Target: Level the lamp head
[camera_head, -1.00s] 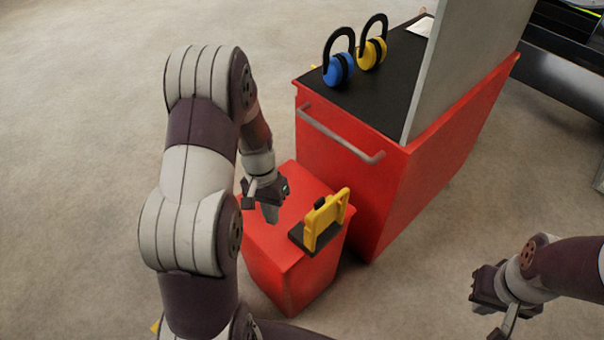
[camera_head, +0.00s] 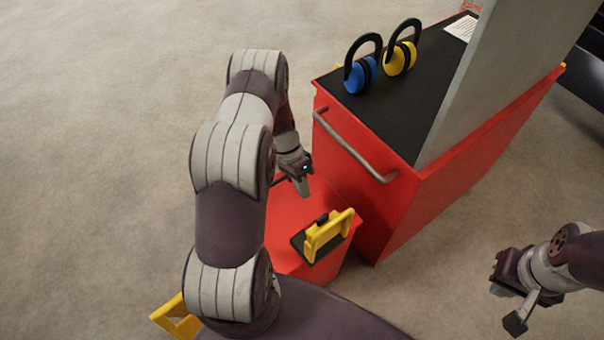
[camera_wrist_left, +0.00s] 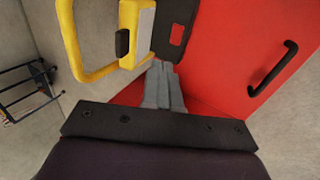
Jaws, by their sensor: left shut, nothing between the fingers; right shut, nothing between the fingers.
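The yellow lamp (camera_head: 327,235) stands on a black base plate (camera_head: 303,246) on top of a low red box (camera_head: 290,212). In the left wrist view the yellow lamp (camera_wrist_left: 130,35) is at the top, with a yellow loop handle, a black knob and a pale panel. How far its head is tilted I cannot tell. My left gripper (camera_head: 304,187) is shut and empty, behind and a little left of the lamp, apart from it; its fingers (camera_wrist_left: 163,85) point toward the lamp side in the wrist view. My right gripper (camera_head: 508,300) is shut and empty at the lower right, far from the lamp.
A red cabinet (camera_head: 400,200) with a grey handle (camera_head: 352,150) stands right behind the box. Blue ear defenders (camera_head: 361,75) and yellow ear defenders (camera_head: 400,58) stand on its black top, beside a grey upright panel (camera_head: 470,90). Bare floor lies left.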

